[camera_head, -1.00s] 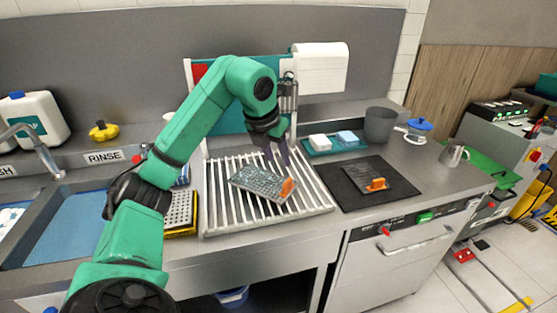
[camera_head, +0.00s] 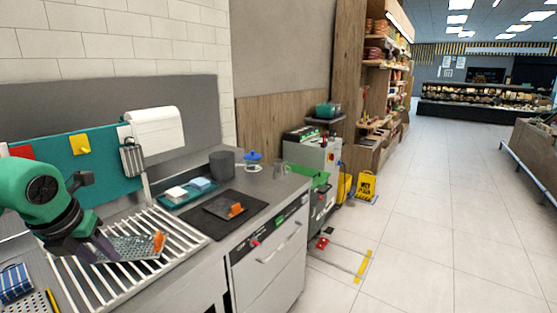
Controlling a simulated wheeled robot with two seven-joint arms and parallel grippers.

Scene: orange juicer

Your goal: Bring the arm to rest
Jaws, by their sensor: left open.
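My left arm comes in from the left edge in green and black. My left gripper (camera_head: 99,249) is open, its dark fingers pointing down over the slatted drain rack. A perforated grey plate with an orange tab (camera_head: 138,247) lies on the rack beside the fingertips. I cannot tell whether the fingers touch it. My right gripper is not in view.
The slatted rack (camera_head: 185,248) fills the near counter. A black mat (camera_head: 216,229) holds a dark plate with an orange tab (camera_head: 235,210). A teal tray (camera_head: 168,202), a grey bin (camera_head: 222,165) and a blue-lidded jar (camera_head: 253,161) stand behind. Open tiled floor (camera_head: 440,230) lies right.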

